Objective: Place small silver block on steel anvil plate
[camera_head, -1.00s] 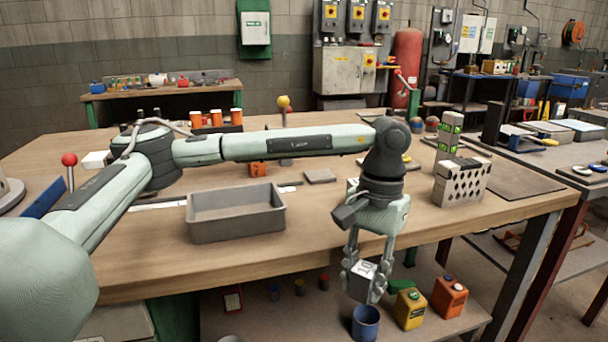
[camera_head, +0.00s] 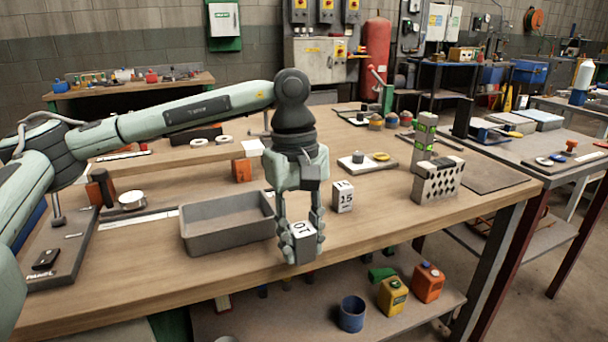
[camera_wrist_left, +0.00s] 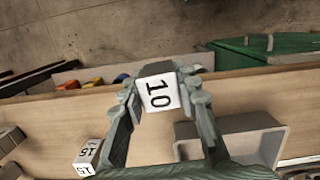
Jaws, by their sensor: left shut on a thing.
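My left gripper (camera_head: 303,232) is shut on a small silver block (camera_head: 303,243) with a white face marked 10. The block also shows between the fingers in the left wrist view (camera_wrist_left: 158,93), near the bench's front edge. A second block (camera_head: 343,196), marked 15, stands on the bench behind and to the right; it shows at lower left in the wrist view (camera_wrist_left: 88,158). A flat dark grey plate (camera_head: 488,173) lies at the bench's right end; I cannot tell whether it is the steel anvil plate. My right gripper is out of view.
A grey open bin (camera_head: 228,230) stands just left of the held block. A perforated block (camera_head: 437,184) with a green-marked stack stands to the right. A light plate (camera_head: 366,165) bears small parts. Bare wood lies between the 15 block and the front edge.

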